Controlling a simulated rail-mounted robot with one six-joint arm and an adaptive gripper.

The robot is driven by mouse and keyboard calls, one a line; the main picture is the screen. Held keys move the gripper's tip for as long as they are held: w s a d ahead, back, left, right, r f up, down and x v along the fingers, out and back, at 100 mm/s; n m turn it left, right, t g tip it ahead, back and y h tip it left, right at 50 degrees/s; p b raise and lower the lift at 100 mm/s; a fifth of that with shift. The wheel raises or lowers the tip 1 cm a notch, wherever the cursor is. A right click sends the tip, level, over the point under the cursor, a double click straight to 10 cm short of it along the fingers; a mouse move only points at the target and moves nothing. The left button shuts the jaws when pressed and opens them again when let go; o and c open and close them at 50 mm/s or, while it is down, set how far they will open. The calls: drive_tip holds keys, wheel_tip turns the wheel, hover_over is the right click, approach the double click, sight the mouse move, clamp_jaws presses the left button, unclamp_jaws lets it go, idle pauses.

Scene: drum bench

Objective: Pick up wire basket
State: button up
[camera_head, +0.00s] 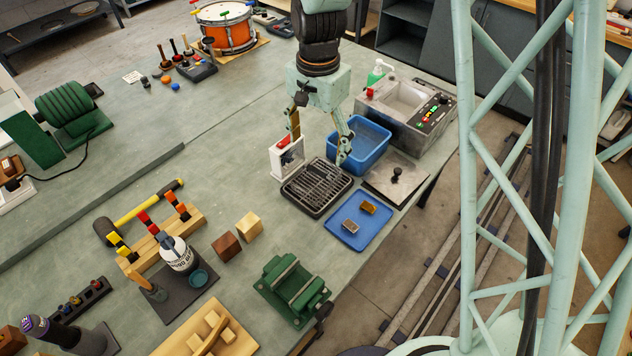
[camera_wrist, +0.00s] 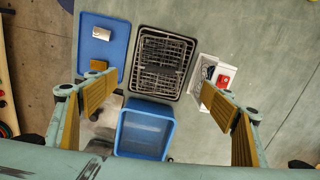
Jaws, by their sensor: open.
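The wire basket (camera_head: 318,184) is a dark grid-like basket that sits in a black-rimmed tray on the bench, below my gripper in the head view. In the wrist view the wire basket (camera_wrist: 160,62) lies ahead, at the upper middle, between and beyond my fingertips. My gripper (camera_head: 317,150) is open and empty, pointing down above the bench near the basket's far side. Its two yellow-padded fingers show wide apart in the wrist view (camera_wrist: 160,88). I see no contact between the fingers and the basket.
A blue bin (camera_head: 368,143) stands just behind the basket. A white frame with a red part (camera_head: 288,160) is close on its left. A blue tray (camera_head: 342,234) with two small blocks and a grey lid with a black knob (camera_head: 396,174) lie to the right. A green vise (camera_head: 292,290) is in front.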

sight(317, 173)
drive_tip(key=shift+f, duration=0.1)
idle(0.3)
drive_tip(key=shift+f+b, duration=0.3)
drive_tip(key=shift+f, duration=3.95)
drive_tip(key=shift+s+f, duration=0.1)
drive_tip(key=shift+f, duration=2.5)
drive_tip(key=c, duration=1)
